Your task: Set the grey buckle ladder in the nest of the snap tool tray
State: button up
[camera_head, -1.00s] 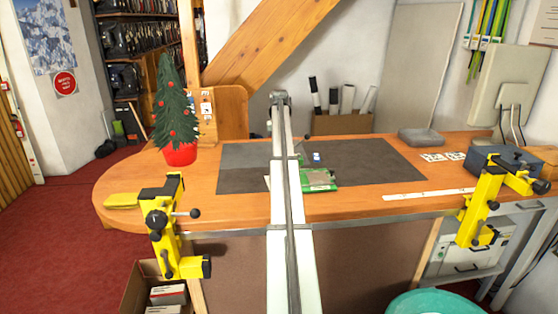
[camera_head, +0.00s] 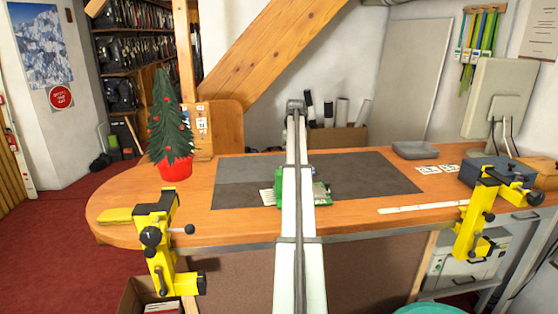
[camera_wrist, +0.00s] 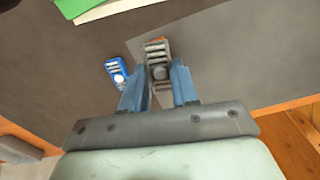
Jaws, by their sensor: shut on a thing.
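The grey buckle ladder (camera_wrist: 158,50), with several crossbars, shows in the wrist view between the two blue-grey fingers. My gripper (camera_wrist: 158,78) is shut on it, above the dark mat. A green tray-like thing (camera_head: 319,190) lies on the mat in the head view, partly behind my arm. A green edge (camera_wrist: 77,8) also shows at the top left of the wrist view, ahead of the gripper and apart from the ladder. I take it for the snap tool tray; its nest cannot be made out. The head view hides my fingers and the ladder.
A blue buckle ladder (camera_wrist: 116,72) lies on the mat left of the grey one. A grey dish (camera_head: 415,150) and printed cards (camera_head: 437,169) lie at the right. Yellow clamps (camera_head: 160,245) grip the front edge. A small decorated tree (camera_head: 168,130) stands at the left. The mat's right part is clear.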

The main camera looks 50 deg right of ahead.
jog(key=s+d+m, duration=0.1)
jog(key=s+d, duration=0.1)
jog(key=s, duration=0.5)
jog(key=s+a+r+n, duration=0.3)
jog(key=s+a+r, duration=0.1)
jog(key=s+a, duration=0.5)
jog(key=shift+w+a+f, duration=0.15)
jog(key=shift+w+f, duration=0.1)
jog(key=shift+f, duration=0.85)
jog(key=shift+w+a+f, duration=0.15)
jog(key=shift+w+f, duration=0.1)
jog(key=shift+f, duration=0.8)
jog(key=shift+w+a+f, duration=0.15)
jog(key=shift+w+f, duration=0.1)
jog(key=shift+f, duration=0.85)
jog(key=shift+f, duration=0.65)
jog(key=o, duration=1.3)
jog(key=shift+r, duration=0.1)
jog(key=shift+r, duration=5.65)
